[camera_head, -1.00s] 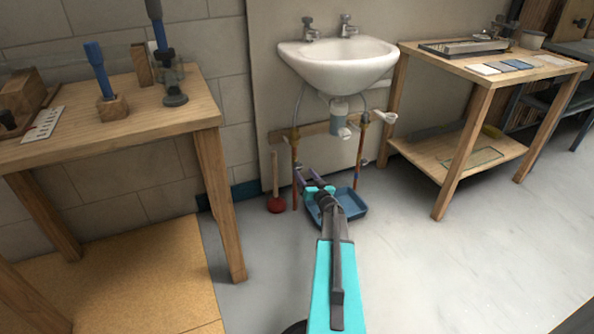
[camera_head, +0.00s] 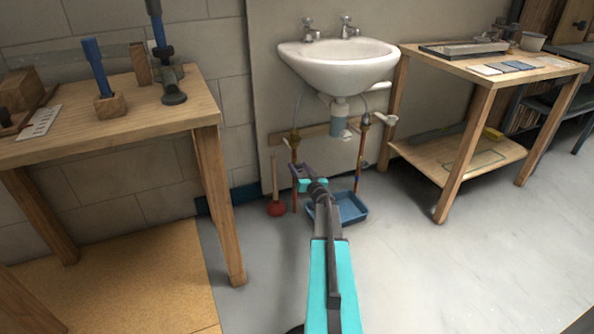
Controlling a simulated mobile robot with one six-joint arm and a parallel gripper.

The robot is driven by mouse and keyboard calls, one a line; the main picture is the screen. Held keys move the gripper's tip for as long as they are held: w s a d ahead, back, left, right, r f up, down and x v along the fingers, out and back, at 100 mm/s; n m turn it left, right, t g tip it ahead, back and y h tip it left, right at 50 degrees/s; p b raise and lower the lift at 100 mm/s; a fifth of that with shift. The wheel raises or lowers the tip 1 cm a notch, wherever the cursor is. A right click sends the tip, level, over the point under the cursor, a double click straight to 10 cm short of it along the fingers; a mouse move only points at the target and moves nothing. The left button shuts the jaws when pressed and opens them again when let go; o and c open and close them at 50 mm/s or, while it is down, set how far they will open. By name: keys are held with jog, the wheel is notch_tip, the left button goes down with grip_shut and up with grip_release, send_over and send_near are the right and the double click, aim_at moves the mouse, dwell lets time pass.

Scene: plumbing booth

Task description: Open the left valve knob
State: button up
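The left valve (camera_head: 294,135) sits on the copper pipe under the left side of the sink. It is small here, and its knob's angle is hard to make out. The right valve has a white handle (camera_head: 385,119) sticking out to the right. My gripper (camera_head: 297,172) is in front of the left pipe, below the left valve and apart from it in the picture. Its fingers are small and seen from behind, so I cannot tell how far apart they are. Nothing shows held in it.
The white sink (camera_head: 338,68) hangs above with a bottle trap (camera_head: 339,118) below. A blue tray (camera_head: 350,207) and a red plunger (camera_head: 277,208) are on the floor. Wooden benches stand left (camera_head: 150,116) and right (camera_head: 480,75). Open floor lies front right.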

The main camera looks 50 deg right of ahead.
jog(key=c, duration=0.7)
jog(key=shift+a, duration=0.6)
jog(key=shift+c, duration=0.3)
jog(key=shift+d, duration=0.3)
jog(key=shift+w+d, duration=0.1)
jog(key=shift+c, duration=0.2)
